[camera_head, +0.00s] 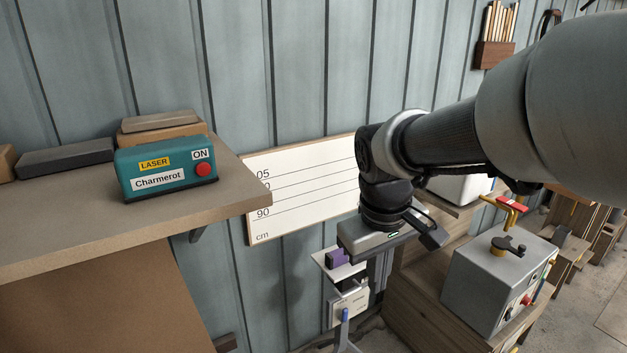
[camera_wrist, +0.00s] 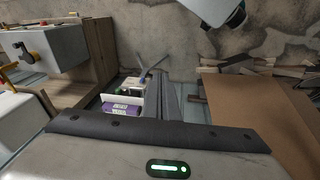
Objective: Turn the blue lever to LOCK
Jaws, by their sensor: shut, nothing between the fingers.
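A small blue lever (camera_head: 345,314) stands upright at the front of a white device (camera_head: 349,299), low at the bottom middle of the head view. I cannot read any LOCK mark or tell the lever's setting. My gripper (camera_head: 381,274) points down just right of and behind the device, with its fingers shut and empty. It appears apart from the lever. In the wrist view its grey fingers (camera_wrist: 169,98) reach forward beside a purple-labelled block (camera_wrist: 122,110).
A teal laser box (camera_head: 166,168) with a red button sits on the left shelf (camera_head: 100,225). A grey control box (camera_head: 497,278) with a black knob and yellow levers stands at right on wooden drawers. A marked white board (camera_head: 300,185) leans on the wall behind.

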